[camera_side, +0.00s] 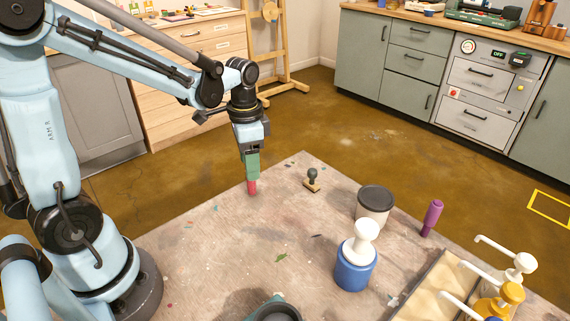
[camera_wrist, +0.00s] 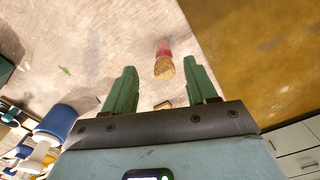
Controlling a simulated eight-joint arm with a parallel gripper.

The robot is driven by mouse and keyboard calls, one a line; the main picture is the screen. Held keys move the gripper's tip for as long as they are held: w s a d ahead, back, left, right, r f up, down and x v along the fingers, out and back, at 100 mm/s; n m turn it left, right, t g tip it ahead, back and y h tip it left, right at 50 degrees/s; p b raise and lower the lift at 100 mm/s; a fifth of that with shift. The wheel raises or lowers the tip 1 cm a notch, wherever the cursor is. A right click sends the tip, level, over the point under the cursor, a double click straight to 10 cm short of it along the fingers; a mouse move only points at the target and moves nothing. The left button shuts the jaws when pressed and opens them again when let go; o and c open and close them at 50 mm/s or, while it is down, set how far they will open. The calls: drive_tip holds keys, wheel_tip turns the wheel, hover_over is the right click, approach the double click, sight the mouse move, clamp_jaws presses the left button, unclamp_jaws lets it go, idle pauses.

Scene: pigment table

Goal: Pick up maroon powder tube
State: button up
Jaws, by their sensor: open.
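A reddish tube (camera_side: 252,188), the best match for the maroon powder tube, stands near the far edge of the table. In the wrist view its red body (camera_wrist: 163,47) shows with a tan, cork-like end facing the camera. My gripper (camera_side: 252,177) points down directly over it, and the green fingers hide its upper part in the side view. In the wrist view my gripper (camera_wrist: 160,68) is open, with the tube between the lines of the two fingers and clear space on both sides. I cannot tell how far down the fingers reach around it.
A small stamp (camera_side: 312,182) lies right of the tube. A tray (camera_side: 432,285) and pump bottles (camera_side: 505,300) fill the right corner. The table's left is mostly clear.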

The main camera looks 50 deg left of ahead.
drive_tip(key=shift+a+f, duration=0.2)
drive_tip(key=shift+f, duration=2.3)
clamp_jaws()
